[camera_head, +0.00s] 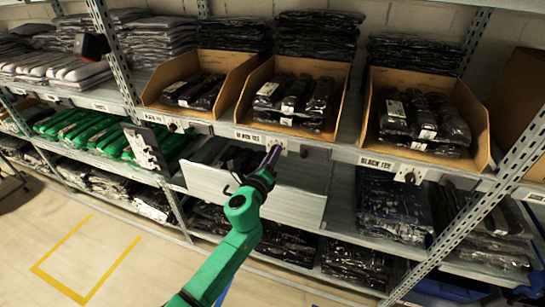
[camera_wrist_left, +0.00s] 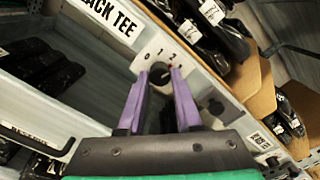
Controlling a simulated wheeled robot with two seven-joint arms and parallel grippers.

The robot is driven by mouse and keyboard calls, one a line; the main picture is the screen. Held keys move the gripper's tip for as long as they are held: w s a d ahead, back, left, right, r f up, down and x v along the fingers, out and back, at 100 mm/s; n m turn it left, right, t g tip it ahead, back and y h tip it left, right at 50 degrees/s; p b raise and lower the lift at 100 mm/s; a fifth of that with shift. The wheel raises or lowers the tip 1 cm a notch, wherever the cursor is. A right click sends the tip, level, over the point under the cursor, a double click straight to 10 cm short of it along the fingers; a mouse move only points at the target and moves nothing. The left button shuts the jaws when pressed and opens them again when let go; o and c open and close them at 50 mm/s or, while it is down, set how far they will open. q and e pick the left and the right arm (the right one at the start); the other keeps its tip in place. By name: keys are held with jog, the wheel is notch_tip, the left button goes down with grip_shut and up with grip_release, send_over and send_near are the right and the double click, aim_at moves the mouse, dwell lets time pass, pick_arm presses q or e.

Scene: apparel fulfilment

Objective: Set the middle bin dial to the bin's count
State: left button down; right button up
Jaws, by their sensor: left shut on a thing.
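The middle bin (camera_head: 243,113) is an open cardboard bin on the upper shelf, holding what look like three black bagged tees (camera_head: 295,95). Its dial is a dark round knob (camera_wrist_left: 161,74) on a white plate marked 0, 1, 2, beside the "BLACK TEE" label (camera_wrist_left: 112,16). Any further mark is hard to read, and I cannot tell where the pointer stands. My left gripper (camera_head: 273,154) is at this dial below the bin. In the left wrist view its two purple fingers (camera_wrist_left: 160,80) are closed on the knob's sides. My right gripper is not in view.
Similar bins with black bags stand to the left (camera_head: 150,94) and right (camera_head: 482,120), with their own dials (camera_head: 177,127) and (camera_head: 410,177). A light grey drawer-like panel (camera_head: 262,199) juts out below the middle dial. Metal uprights (camera_head: 519,147) flank the bay. The floor (camera_head: 60,225) at left is clear.

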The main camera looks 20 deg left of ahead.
pick_arm(q)
jog(key=shift+n, duration=1.6)
jog(key=c, duration=0.6)
grip_release()
jog(key=s+b, duration=0.2)
jog(key=s, duration=1.2)
jog(key=shift+s+a, duration=0.3)
jog(key=shift+a, duration=0.15)
